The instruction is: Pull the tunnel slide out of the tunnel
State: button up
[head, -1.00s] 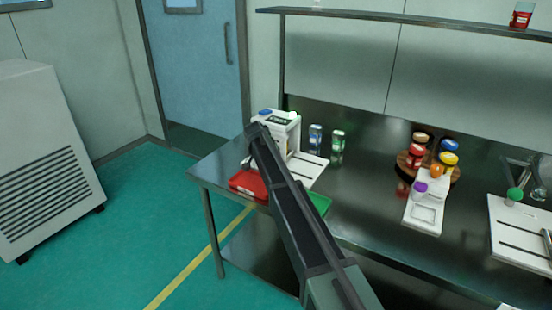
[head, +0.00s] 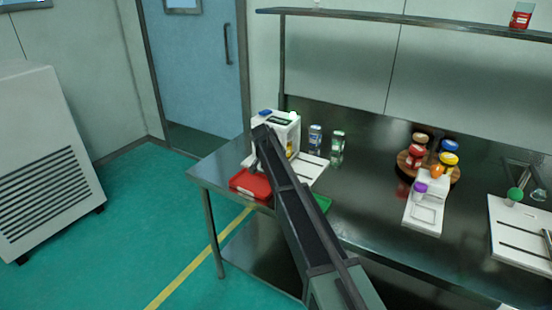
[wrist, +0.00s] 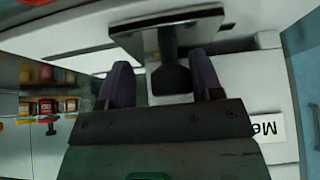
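In the wrist view, a grey metal plate (wrist: 140,40) with a dark knob (wrist: 170,78) on a short stem faces my gripper; it appears to be the tunnel slide. My gripper (wrist: 160,80) has its two purple-grey fingers apart, one on each side of the knob. A gap shows at the left finger; the right finger is very close to the knob, and contact cannot be told. In the head view, the white machine (head: 286,122) stands at the table's left end. My arm hides the slide and most of my gripper there.
A red tray (head: 248,184) and a partly hidden green tray (head: 322,203) lie at the table's (head: 370,205) front edge. Two small canisters stand right of the machine, one at the back (head: 315,138). Jars on a round wooden stand (head: 455,175) are farther right. The middle table is clear.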

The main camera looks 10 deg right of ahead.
jog(key=shift+s+d, duration=1.1)
jog(key=shift+d, duration=0.35)
jog(key=shift+s+d, duration=1.1)
jog(key=shift+d, duration=0.4)
jog(key=shift+s+d, duration=1.1)
jog(key=shift+d, duration=0.35)
jog(key=shift+o, duration=0.3)
jog(key=o, duration=0.7)
jog(key=shift+a+r, duration=0.1)
jog(key=p+v, duration=0.7)
jog(key=v, duration=0.1)
jog(key=shift+s+r+p, duration=0.2)
jog(key=shift+r+p, duration=0.1)
jog(key=shift+r, duration=0.05)
jog(key=shift+a, duration=0.15)
